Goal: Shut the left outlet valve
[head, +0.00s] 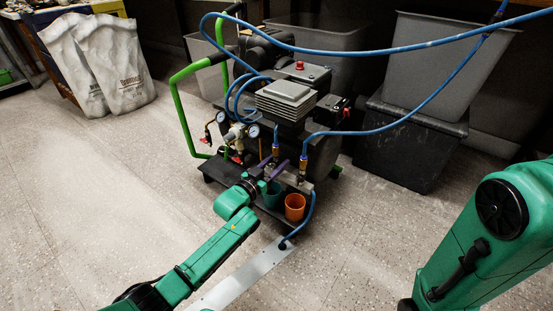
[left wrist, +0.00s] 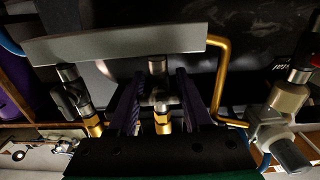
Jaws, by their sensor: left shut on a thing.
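The left outlet valve (head: 276,152) is on the front of the compressor, with a brass fitting and a blue hose. My left gripper (head: 272,170) reaches it from the front, with its purple fingers around the valve's lower part. In the left wrist view, the valve's metal and brass body (left wrist: 161,112) stands between the two purple fingers (left wrist: 160,100). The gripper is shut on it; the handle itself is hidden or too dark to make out. The right outlet (head: 303,162) stands beside it, also with a blue hose. My right gripper is out of view.
Pressure gauges (head: 236,131) and a green frame (head: 181,112) are to the left. Blue hoses (head: 400,122) loop over to the right.

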